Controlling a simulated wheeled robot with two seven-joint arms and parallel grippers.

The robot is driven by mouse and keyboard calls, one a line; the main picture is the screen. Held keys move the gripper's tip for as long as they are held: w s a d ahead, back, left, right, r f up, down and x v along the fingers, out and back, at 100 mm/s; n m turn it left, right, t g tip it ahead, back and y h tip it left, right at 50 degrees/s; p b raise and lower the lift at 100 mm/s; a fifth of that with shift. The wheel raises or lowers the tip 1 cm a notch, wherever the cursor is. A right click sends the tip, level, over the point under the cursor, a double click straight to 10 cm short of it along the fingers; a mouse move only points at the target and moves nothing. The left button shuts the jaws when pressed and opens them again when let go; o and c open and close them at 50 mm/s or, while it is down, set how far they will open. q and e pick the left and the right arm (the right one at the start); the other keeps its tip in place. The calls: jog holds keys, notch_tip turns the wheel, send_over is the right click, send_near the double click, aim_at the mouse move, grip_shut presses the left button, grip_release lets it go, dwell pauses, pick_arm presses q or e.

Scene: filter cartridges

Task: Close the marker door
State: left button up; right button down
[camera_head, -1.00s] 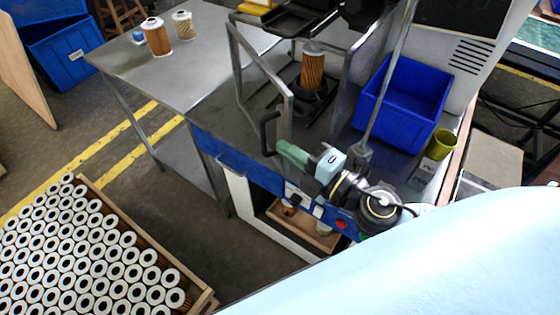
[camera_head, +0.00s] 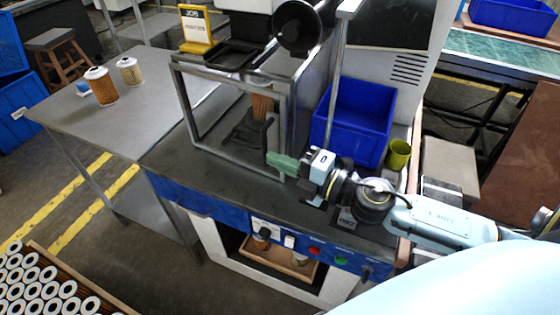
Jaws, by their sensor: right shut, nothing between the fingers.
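The marker door (camera_head: 228,76) is a grey metal frame with a dark vertical handle (camera_head: 268,132) near its right edge. It stands about parallel to the bench's front edge and looks closed or nearly so; any small gap is not clear. My right gripper (camera_head: 269,158) has green fingers, which are shut and empty. Its tips are at the door's right side, just below the handle; I cannot tell whether they touch. An orange-brown filter cartridge (camera_head: 262,104) stands behind the door, partly hidden by the frame. My left gripper is not in view.
A blue bin (camera_head: 362,108) and an olive cup (camera_head: 398,154) stand right of the door. Two cartridges (camera_head: 101,86) (camera_head: 130,71) stand on the left table (camera_head: 150,110). A crate of white-topped cartridges (camera_head: 95,300) is at lower left. The bench top before the door is clear.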

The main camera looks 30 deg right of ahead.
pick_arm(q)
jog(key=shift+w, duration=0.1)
pick_arm(e)
jog(key=s+a+p, duration=0.2)
jog(key=a, duration=0.2)
pick_arm(q)
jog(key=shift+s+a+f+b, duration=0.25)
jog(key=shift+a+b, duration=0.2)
jog(key=shift+b, duration=0.35)
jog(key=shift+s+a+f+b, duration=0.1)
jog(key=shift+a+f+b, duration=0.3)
jog(key=shift+b, duration=0.4)
pick_arm(e)
jog(key=s+d, duration=0.3)
jog(key=d, duration=0.7)
jog(key=shift+s, duration=0.15)
